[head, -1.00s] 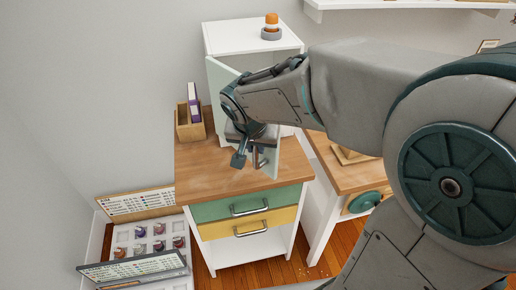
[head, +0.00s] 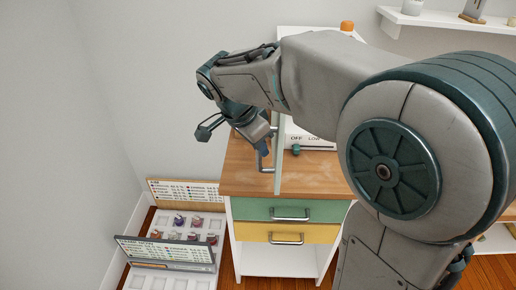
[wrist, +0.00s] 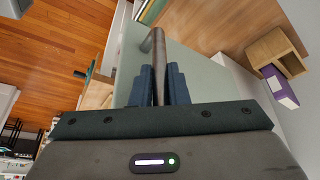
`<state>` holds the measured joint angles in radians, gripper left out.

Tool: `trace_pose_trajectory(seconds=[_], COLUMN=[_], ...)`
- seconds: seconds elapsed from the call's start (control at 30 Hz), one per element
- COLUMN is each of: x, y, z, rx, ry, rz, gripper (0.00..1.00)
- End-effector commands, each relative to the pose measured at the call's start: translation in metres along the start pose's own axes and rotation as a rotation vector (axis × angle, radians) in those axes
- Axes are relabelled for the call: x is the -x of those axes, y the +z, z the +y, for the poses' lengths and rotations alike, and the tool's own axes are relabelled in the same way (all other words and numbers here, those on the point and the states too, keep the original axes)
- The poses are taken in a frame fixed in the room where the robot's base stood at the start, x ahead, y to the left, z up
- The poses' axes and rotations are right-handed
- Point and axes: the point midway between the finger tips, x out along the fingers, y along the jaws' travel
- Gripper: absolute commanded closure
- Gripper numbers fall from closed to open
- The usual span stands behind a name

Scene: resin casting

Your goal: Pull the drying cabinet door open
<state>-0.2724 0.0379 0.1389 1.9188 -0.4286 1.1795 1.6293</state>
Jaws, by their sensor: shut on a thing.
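The drying cabinet (head: 312,128) is a white box on a wood-topped unit, largely hidden behind my arm in the head view. Its pale green door (head: 278,160) stands open, nearly edge-on to the head camera. The door's face fills the middle of the wrist view (wrist: 200,78). A metal bar handle (head: 262,163) is on the door's left side. My gripper (head: 263,143) is shut on this handle. In the wrist view, the two dark fingers (wrist: 159,86) close on either side of the handle bar (wrist: 158,48).
The wooden top (head: 240,175) has bare room left of the door. Green (head: 295,209) and yellow (head: 290,232) drawers are below. A control panel with a knob (head: 296,149) shows right of the door. An open wooden box (wrist: 272,48) with a purple item (wrist: 280,90) appears in the wrist view.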

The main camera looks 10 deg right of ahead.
Motion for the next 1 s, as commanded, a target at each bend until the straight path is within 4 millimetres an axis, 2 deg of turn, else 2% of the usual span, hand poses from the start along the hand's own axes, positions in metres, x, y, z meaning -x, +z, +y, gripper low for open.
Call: trace_pose_trajectory(seconds=[0.03,0.37,0.4,0.47,0.8,0.87,1.0], x=[0.002,0.002,0.002,0.002,0.005,0.011,0.035], y=[-0.004,-0.004,-0.004,-0.004,0.000,0.000,0.000], z=[-0.002,-0.002,-0.002,-0.002,-0.002,-0.002,-0.002], rx=[-0.006,-0.005,-0.005,-0.004,0.001,0.001,0.000], ry=[-0.005,-0.006,-0.006,-0.005,-0.004,-0.005,-0.008], rz=[0.007,0.008,0.008,0.007,0.003,0.003,0.003], gripper=[1.00,1.00,0.77,0.64,0.64,0.64,0.64])
